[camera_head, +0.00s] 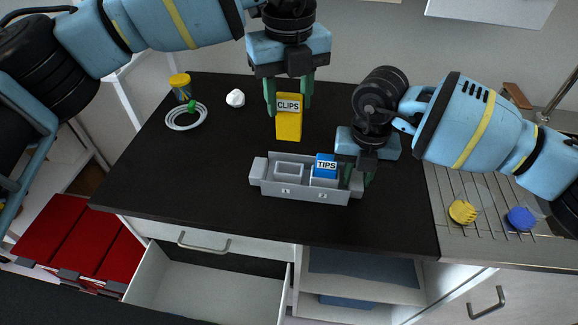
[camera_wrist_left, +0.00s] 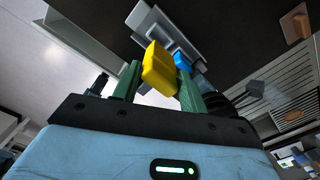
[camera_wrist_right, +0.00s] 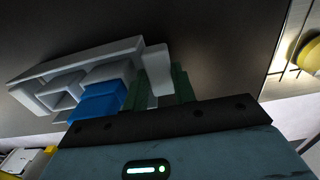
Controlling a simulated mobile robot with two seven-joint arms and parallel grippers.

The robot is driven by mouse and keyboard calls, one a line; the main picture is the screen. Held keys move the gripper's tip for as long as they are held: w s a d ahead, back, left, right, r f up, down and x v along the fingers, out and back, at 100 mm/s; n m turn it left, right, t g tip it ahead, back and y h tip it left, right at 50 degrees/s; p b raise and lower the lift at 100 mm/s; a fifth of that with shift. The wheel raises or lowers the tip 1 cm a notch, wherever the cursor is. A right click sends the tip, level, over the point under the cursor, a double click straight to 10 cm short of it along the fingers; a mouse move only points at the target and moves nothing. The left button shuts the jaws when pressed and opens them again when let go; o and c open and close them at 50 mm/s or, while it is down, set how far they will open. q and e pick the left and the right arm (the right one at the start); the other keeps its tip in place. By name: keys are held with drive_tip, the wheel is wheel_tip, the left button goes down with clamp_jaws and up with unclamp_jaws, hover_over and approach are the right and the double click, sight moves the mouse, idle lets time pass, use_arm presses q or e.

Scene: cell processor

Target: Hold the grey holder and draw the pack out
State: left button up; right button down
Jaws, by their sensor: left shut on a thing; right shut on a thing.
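The grey holder (camera_head: 305,192) stands on the dark counter and has two slots marked on its front. A blue pack labelled TIPS (camera_head: 326,166) sits in its right slot; the left slot is empty. My right gripper (camera_head: 356,174) is shut on the holder's right end tab, which shows between the green fingers in the right wrist view (camera_wrist_right: 160,82). My left gripper (camera_head: 289,97) is shut on a yellow pack labelled CLIPS (camera_head: 289,125). It holds this pack upright, above and behind the holder and clear of it. The yellow pack also shows in the left wrist view (camera_wrist_left: 159,68).
A yellow object (camera_head: 462,211) and a blue object (camera_head: 521,219) lie on the drainboard at right. An open drawer (camera_head: 205,285) juts out below the counter.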

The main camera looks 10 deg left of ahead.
idle(0.4)
drive_tip(key=c, duration=1.1)
unclamp_jaws()
drive_tip(key=shift+o, duration=0.2)
wheel_tip(320, 180, up, 12)
